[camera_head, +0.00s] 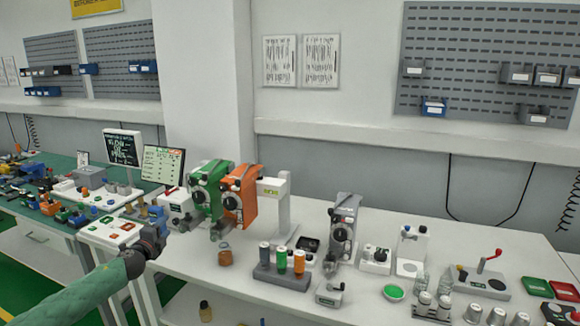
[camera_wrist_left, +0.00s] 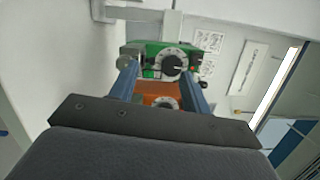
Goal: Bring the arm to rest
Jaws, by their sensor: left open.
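My left arm (camera_head: 85,290) comes in from the lower left with a green sleeve. My left gripper (camera_head: 156,219) is left of the green vaporizer (camera_head: 205,188) and orange vaporizer (camera_head: 239,195) in the head view. In the left wrist view the two blue-grey fingers of the gripper (camera_wrist_left: 160,80) stand apart with nothing held between them. Beyond them show the dial of the green vaporizer (camera_wrist_left: 172,65) and part of the orange vaporizer (camera_wrist_left: 158,92). My right gripper is not in view.
A small amber jar (camera_head: 225,257) stands near the vaporizers. A crowded green-topped bench (camera_head: 30,212) is at left.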

